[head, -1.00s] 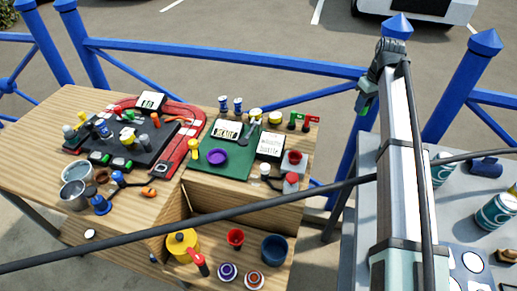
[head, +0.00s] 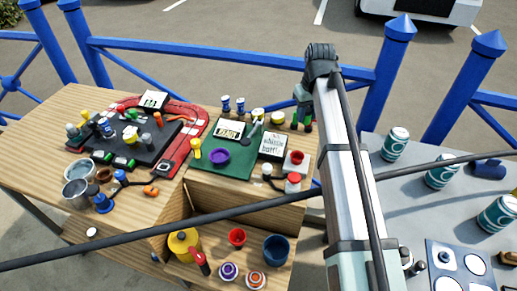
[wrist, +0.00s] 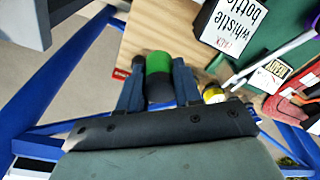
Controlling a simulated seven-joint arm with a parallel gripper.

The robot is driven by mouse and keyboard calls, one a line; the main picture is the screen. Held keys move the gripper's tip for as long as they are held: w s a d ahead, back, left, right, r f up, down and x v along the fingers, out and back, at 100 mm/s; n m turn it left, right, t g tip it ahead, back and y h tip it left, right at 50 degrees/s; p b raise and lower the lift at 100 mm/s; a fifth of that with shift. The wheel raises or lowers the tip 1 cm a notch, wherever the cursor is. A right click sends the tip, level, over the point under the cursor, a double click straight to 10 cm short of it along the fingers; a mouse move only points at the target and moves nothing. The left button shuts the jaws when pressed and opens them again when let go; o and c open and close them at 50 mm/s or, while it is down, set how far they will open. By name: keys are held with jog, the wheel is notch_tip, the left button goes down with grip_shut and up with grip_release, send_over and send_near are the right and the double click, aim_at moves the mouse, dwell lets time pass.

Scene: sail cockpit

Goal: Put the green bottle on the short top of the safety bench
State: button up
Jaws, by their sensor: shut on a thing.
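The green bottle (wrist: 158,63) shows in the wrist view as a green end with a dark part below it, between the two fingers. My gripper (wrist: 158,80) is shut on it. In the head view my gripper (head: 303,108) is at the back right corner of the wooden safety bench (head: 218,188); bits of green show at the fingers. The bottle's lower end and its gap to the wood cannot be told. The right part of the bench top carries a green mat (head: 235,170) and a white "whistle bottle" card (head: 272,146).
Red and white pieces (head: 294,182) stand at the bench's right edge, with a purple bowl (head: 219,156) on the mat. A lower shelf holds a yellow pot (head: 183,243). Blue railing (head: 230,62) runs behind. A grey counter with cans (head: 397,144) is at right.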

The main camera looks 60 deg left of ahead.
aim_at(301, 144)
jog(key=shift+m, duration=0.6)
jog(key=shift+f, duration=5)
jog(key=shift+f, duration=0.15)
jog(key=o, duration=1)
jog(key=shift+o, duration=0.2)
jog(key=r, duration=0.4)
jog(key=d+r, duration=0.1)
jog(key=r, duration=0.7)
jog(key=shift+s+d+r, duration=0.1)
jog(key=shift+s+d, duration=0.05)
jog(key=shift+d, duration=0.05)
